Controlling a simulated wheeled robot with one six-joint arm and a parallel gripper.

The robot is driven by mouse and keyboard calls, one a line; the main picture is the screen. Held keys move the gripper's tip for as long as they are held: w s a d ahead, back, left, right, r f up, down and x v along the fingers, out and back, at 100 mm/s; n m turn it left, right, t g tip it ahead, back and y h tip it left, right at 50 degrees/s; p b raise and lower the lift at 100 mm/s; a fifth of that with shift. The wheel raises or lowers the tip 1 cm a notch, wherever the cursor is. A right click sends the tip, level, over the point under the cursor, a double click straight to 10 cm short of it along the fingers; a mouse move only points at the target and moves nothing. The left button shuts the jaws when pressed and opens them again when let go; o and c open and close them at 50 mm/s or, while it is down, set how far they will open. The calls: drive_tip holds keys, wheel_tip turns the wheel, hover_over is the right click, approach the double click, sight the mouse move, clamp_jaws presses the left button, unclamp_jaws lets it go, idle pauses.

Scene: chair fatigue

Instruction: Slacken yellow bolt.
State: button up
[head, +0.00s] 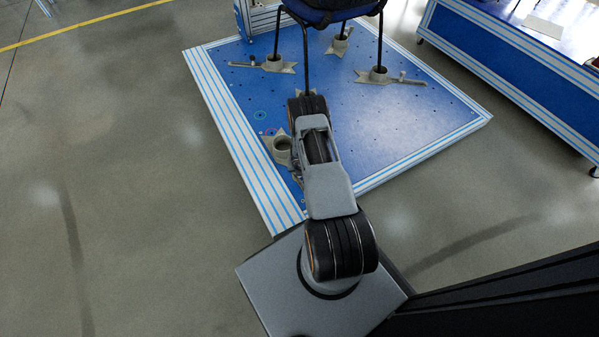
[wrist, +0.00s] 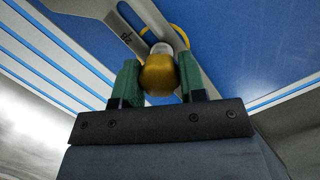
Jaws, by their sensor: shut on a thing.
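The yellow bolt (wrist: 158,76) shows in the wrist view, its rounded head between the two green-padded fingers of my gripper (wrist: 158,84). The gripper is shut on it. A pale collar sits just beyond the head, and a yellow ring (wrist: 181,32) shows behind it. Beside the bolt runs a grey slotted metal bracket (wrist: 130,28) with a small marking. In the head view my arm hides the bolt and the gripper at the near part of the blue platform (head: 400,135).
A dark chair (head: 318,14) stands on the platform, its legs in grey clamps such as the right one (head: 378,75). An empty clamp ring (head: 283,146) lies left of my arm. A blue bench (head: 510,50) stands at the right. The floor at the left is clear.

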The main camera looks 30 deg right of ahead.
drive_tip(key=shift+n, duration=0.3)
drive_tip(key=shift+r+n+p, duration=0.1)
drive_tip(key=shift+n+p, duration=0.3)
drive_tip(key=shift+p, duration=0.4)
drive_tip(key=shift+n+y, duration=0.3)
drive_tip(key=o, duration=0.6)
drive_tip(key=shift+b, duration=0.3)
